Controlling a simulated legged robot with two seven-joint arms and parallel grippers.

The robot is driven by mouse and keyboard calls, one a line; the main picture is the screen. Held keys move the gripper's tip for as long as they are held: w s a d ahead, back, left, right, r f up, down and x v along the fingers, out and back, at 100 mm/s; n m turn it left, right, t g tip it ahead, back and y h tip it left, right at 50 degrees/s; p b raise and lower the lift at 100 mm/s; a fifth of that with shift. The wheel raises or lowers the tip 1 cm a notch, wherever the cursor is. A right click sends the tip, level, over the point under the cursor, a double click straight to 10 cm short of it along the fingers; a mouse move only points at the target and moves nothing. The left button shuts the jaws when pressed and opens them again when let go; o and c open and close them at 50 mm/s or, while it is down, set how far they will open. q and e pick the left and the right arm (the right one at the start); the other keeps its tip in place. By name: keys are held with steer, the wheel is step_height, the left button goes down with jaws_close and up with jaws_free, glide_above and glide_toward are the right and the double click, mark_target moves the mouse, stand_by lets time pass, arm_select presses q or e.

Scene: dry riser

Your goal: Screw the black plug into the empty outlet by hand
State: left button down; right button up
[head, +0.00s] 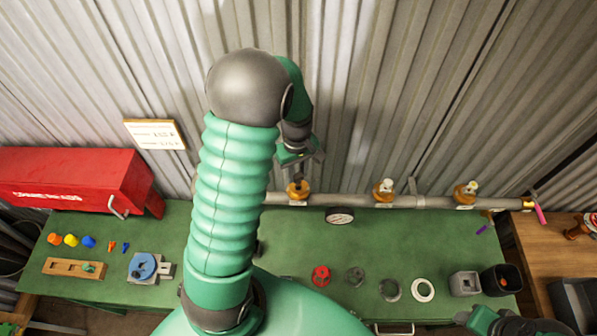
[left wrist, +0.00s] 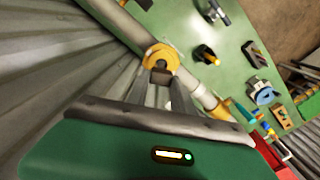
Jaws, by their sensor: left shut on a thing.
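A grey pipe (head: 345,201) runs along the back of the green bench with three brass outlets. The left outlet (head: 298,189) is below my left gripper (head: 301,157); it also shows in the left wrist view (left wrist: 160,54). The black plug (left wrist: 160,65) is between the fingertips of my left gripper (left wrist: 160,76), which is shut on it. The plug is at the mouth of this outlet; I cannot tell how deep it sits. The middle outlet (head: 384,194) and right outlet (head: 464,193) have pale plugs on top. My right gripper (head: 510,324) is at the lower right edge, its jaws unclear.
A round gauge (head: 340,216) lies on the green bench (head: 420,245). A red handwheel (head: 321,276), several rings, a grey block (head: 465,284) and a black cup (head: 502,280) are along the front. A red toolbox (head: 75,180) stands at the left. Corrugated wall rises behind the pipe.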

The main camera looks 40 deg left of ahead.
arm_select(q)
steer(key=shift+a, duration=0.15)
steer(key=shift+d+f+b, duration=0.25)
steer(key=shift+f+b, duration=0.1)
steer(key=shift+f, duration=0.15)
steer(key=shift+a+f+b, duration=0.15)
steer(key=shift+f+b, duration=0.25)
steer(key=shift+f, duration=0.3)
steer(key=shift+r, duration=0.1)
steer(key=shift+r+p, duration=1.15)
steer(key=shift+r, duration=0.1)
steer(key=shift+s+d, duration=0.1)
steer(key=shift+d, duration=0.1)
steer(key=shift+f+b, duration=0.9)
steer(key=shift+f, duration=0.85)
